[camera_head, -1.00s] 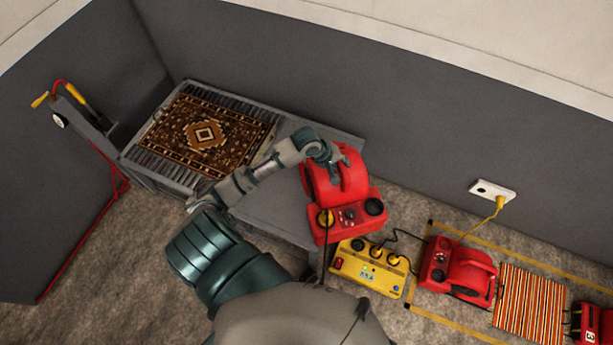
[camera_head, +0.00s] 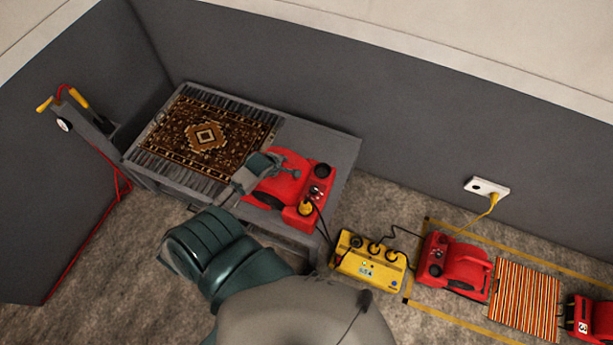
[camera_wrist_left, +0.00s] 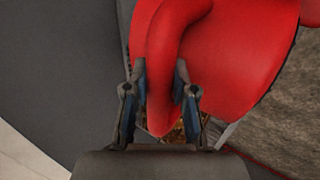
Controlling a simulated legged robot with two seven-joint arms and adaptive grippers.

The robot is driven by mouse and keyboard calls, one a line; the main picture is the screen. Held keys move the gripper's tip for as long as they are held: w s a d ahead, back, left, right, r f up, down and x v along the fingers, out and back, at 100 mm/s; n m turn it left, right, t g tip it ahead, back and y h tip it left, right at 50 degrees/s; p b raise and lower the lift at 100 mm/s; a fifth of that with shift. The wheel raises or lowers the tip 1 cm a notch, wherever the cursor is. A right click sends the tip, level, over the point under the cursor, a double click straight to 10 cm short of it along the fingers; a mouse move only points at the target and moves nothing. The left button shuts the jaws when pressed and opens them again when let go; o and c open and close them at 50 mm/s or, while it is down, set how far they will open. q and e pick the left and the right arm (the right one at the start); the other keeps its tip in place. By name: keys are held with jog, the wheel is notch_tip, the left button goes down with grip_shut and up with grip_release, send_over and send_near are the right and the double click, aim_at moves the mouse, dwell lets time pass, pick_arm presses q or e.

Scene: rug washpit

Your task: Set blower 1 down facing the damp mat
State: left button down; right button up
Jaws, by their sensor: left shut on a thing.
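A red blower (camera_head: 272,190) is at the right part of the grey bench (camera_head: 325,147), beside the brown patterned mat (camera_head: 180,137). I cannot tell whether it touches the bench top. Its control panel with black knobs points right, away from that mat; my arm partly hides its other end. My left gripper (camera_head: 287,172) is shut on the blower's handle. In the left wrist view the red handle (camera_wrist_left: 163,75) runs between the two fingers (camera_wrist_left: 160,98). No number shows on this blower. My right gripper is out of view.
A yellow power box (camera_head: 368,262) stands on the floor, cabled to the held blower. Right of it are another red blower (camera_head: 468,268), a striped mat (camera_head: 525,300) and a blower marked 3 (camera_head: 590,318). A wall socket (camera_head: 487,188) has a yellow plug.

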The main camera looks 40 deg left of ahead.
pick_arm(q)
jog(key=w+d, duration=0.4)
jog(key=d, duration=0.6)
jog(key=w+a+f+b, duration=0.2)
jog(key=w+a+f, duration=0.2)
jog(key=w+a, duration=0.6)
jog(key=shift+w+a+f, duration=0.15)
jog(key=shift+w+a, duration=0.1)
jog(key=shift+w, duration=0.95)
jog(key=c, duration=1.2)
grip_release()
jog(key=shift+s+d+f, duration=0.15)
jog(key=shift+s+f, duration=0.25)
jog(key=shift+o, duration=1.2)
jog(key=shift+r, duration=0.1)
jog(key=shift+d, duration=0.15)
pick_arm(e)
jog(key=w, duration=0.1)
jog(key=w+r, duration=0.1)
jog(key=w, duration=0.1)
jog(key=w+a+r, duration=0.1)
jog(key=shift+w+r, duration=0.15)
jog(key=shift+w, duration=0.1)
